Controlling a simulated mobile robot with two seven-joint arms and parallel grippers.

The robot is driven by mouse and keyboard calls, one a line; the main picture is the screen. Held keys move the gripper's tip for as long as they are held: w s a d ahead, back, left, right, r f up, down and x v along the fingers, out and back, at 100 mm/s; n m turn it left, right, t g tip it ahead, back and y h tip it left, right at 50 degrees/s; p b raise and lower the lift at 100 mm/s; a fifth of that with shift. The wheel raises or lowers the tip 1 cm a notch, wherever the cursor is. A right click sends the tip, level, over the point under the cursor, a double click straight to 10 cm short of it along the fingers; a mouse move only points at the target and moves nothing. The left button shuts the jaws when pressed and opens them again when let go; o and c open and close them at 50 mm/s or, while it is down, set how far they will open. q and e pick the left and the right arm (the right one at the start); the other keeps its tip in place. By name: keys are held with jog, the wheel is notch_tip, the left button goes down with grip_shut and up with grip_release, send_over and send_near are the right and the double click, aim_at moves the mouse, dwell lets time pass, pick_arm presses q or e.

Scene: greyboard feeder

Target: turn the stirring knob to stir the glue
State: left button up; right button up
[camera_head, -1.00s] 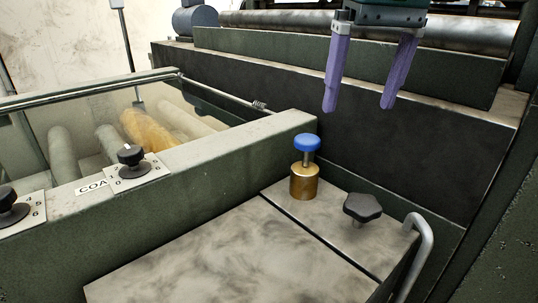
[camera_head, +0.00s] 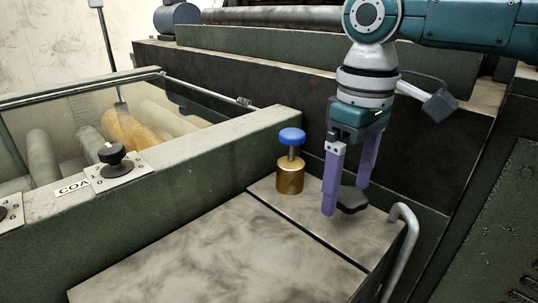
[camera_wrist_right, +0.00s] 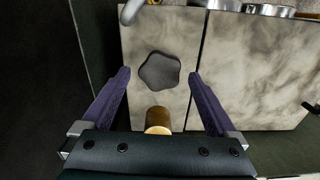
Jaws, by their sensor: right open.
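A black star-shaped knob (camera_head: 352,200) sits on the grey lid near the steel handle; the near finger partly hides it in the head view. In the right wrist view the knob (camera_wrist_right: 159,71) shows whole, between and just ahead of the fingertips. My right gripper (camera_head: 346,199) points down over it, open, one purple finger on each side. I cannot tell whether the fingers touch it. It also shows in the wrist view (camera_wrist_right: 159,74). A brass fitting (camera_head: 290,179) with a blue cap (camera_head: 291,136) stands left of the gripper. My left gripper is out of view.
A bent steel handle (camera_head: 404,235) rises at the lid's right edge. The dark green machine wall (camera_head: 230,85) stands behind. A black dial (camera_head: 112,155) sits on the left ledge, beside a glass-covered trough with rollers (camera_head: 85,140). The grey lid (camera_head: 215,245) in front is clear.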

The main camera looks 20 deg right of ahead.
jog(key=shift+c, duration=0.3)
jog(key=c, duration=1.3)
jog(key=shift+r+m+p, duration=0.2)
jog(key=shift+m+p, duration=0.2)
jog(key=shift+p, duration=0.5)
jog(key=m+p, duration=0.2)
jog(key=p, duration=0.1)
jog(key=shift+r, duration=0.1)
jog(key=shift+m+p, duration=1.2)
jog(key=shift+f+m+p, duration=0.2)
jog(key=shift+m+p, duration=0.2)
jog(key=shift+m, duration=0.1)
jog(key=shift+d+f, duration=0.1)
jog(key=o, duration=1.4)
jog(key=shift+c, duration=0.2)
